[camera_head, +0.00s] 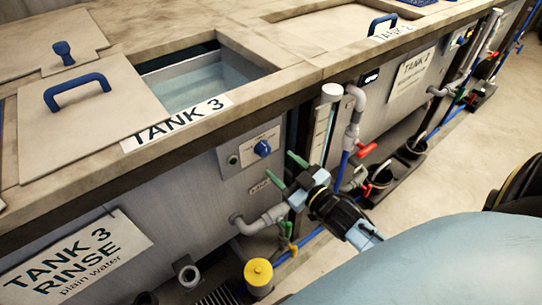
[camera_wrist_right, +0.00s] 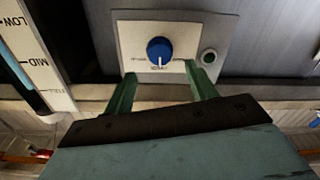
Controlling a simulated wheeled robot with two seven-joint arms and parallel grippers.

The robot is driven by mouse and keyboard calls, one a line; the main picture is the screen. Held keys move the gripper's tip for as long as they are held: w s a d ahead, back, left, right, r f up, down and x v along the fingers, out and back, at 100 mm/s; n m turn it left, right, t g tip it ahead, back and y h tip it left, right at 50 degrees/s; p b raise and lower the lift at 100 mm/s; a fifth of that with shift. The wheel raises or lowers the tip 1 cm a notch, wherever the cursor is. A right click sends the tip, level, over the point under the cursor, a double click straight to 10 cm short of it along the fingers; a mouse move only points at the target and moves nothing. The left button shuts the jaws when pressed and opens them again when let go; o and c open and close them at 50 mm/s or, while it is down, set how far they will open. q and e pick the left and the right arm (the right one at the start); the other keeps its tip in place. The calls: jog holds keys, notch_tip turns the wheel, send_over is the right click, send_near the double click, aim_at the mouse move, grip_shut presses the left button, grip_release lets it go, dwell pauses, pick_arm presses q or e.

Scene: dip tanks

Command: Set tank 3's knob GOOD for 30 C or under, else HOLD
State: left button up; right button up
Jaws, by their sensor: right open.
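Tank 3's knob (camera_head: 262,148) is blue and sits on a pale plate on the tank's grey front panel. In the right wrist view the knob (camera_wrist_right: 160,50) faces me, with a white pointer mark towards the bottom of the picture. Small print beside it is too blurred to read. My right gripper (camera_head: 281,166) is open and empty, just in front of the panel and below the knob in the head view. In the wrist view its green fingers (camera_wrist_right: 161,72) are spread either side of the knob, apart from it. I see no readable temperature. My left gripper is out of view.
A small dark round fitting (camera_wrist_right: 208,57) sits beside the knob. A level gauge (camera_wrist_right: 38,60) stands at the left of the wrist view. Grey pipes (camera_head: 262,219), a red valve handle (camera_head: 367,150) and a yellow-topped container (camera_head: 259,275) crowd the space around my right arm.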

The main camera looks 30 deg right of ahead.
aim_at(266, 152)
jog(key=shift+w+a, duration=0.15)
jog(key=shift+w, duration=1.2)
jog(key=shift+w+a, duration=0.15)
jog(key=shift+w, duration=1.2)
jog(key=shift+c, duration=0.5)
jog(key=c, duration=0.9)
